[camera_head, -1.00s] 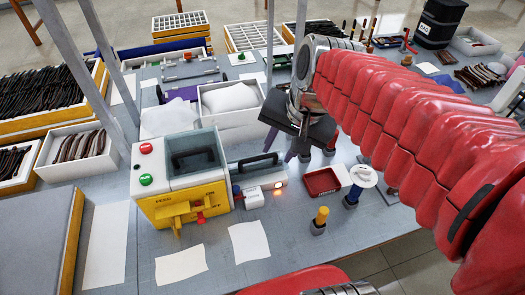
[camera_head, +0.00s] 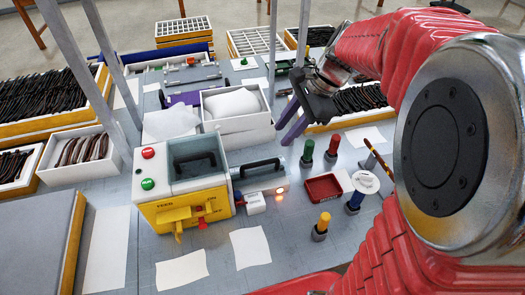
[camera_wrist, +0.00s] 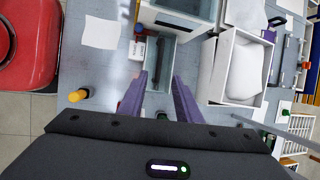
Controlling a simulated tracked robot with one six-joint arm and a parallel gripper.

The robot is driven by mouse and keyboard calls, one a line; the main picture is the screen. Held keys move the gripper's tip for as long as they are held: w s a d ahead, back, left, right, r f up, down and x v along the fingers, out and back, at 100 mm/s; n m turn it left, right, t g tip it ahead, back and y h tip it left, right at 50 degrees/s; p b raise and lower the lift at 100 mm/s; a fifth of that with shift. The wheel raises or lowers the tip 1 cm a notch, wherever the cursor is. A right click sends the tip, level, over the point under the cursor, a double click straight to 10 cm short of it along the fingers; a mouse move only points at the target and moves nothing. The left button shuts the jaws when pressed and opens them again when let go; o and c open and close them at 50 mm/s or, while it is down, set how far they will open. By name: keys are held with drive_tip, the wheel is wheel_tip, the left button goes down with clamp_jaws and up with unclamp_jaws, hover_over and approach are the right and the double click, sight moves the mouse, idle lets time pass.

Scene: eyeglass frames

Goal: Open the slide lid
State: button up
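The yellow-and-grey machine (camera_head: 185,200) stands on the table at centre left, with a red and a green button on its top. Its grey tank (camera_head: 197,158) looks open from above, with a dark shape inside. A flat grey slide panel with a black handle (camera_head: 262,163) extends from the machine's right side; I take it for the lid. My gripper (camera_head: 283,134) is above the table, behind and right of the panel, apart from it. In the wrist view its purple fingers (camera_wrist: 160,82) are spread and empty, with the grey panel (camera_wrist: 158,78) below and between them.
A white bin (camera_head: 236,130) with white contents stands behind the panel. Green, red and yellow-topped posts (camera_head: 320,228), a red tray (camera_head: 323,188) and a white disc on a blue stand (camera_head: 365,183) stand to the right. Paper sheets lie in front.

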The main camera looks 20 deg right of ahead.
sight(260, 163)
drive_tip(key=shift+f, duration=0.15)
drive_tip(key=x, duration=1.3)
drive_tip(key=shift+a+f, duration=0.15)
drive_tip(key=shift+f, duration=0.15)
drive_tip(key=shift+c, duration=0.2)
clamp_jaws()
